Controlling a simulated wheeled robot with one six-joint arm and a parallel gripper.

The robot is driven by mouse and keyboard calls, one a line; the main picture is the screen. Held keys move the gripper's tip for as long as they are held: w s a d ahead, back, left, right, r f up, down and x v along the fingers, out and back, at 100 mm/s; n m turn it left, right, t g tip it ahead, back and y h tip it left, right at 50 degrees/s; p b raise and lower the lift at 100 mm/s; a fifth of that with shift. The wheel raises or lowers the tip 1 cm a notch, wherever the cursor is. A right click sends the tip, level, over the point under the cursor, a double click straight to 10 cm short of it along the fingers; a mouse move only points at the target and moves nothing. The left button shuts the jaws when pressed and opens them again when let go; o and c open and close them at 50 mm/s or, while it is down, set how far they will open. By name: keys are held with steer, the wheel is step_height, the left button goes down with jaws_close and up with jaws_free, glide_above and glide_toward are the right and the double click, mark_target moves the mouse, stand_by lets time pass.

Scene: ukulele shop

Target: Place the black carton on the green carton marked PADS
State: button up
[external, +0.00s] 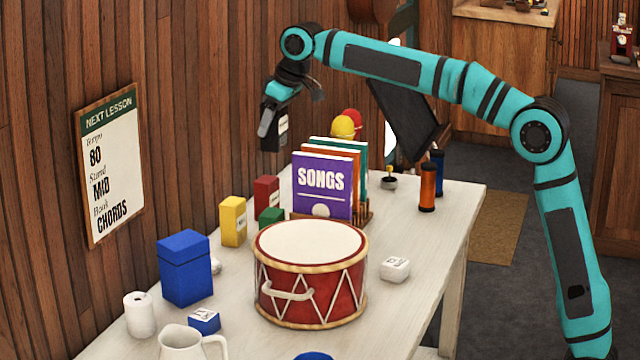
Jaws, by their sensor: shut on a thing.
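My gripper (277,112) is shut on the black carton (270,139) and holds it up in the air, near the wood wall. A pale label shows on the carton's right side. The green carton (269,216) stands on the table below, behind the drum, which hides its lower part. No writing on it can be read. The black carton is well above the green carton and apart from it.
A blue box (185,268) stands at the left.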

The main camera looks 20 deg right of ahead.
mark_target(287, 141)
steer(key=shift+s+a, duration=0.4)
steer(key=shift+a, duration=0.25)
steer(key=shift+s+a+f, duration=0.2)
steer(key=shift+f, duration=0.05)
step_height(287, 141, down, 14)
steer(key=shift+d+f, duration=0.1)
steer(key=shift+f, duration=0.15)
steer(key=shift+f, duration=0.1)
steer(key=o, duration=1)
steer(key=shift+o, duration=0.2)
steer(key=v, duration=1.2)
steer(key=shift+w, duration=0.1)
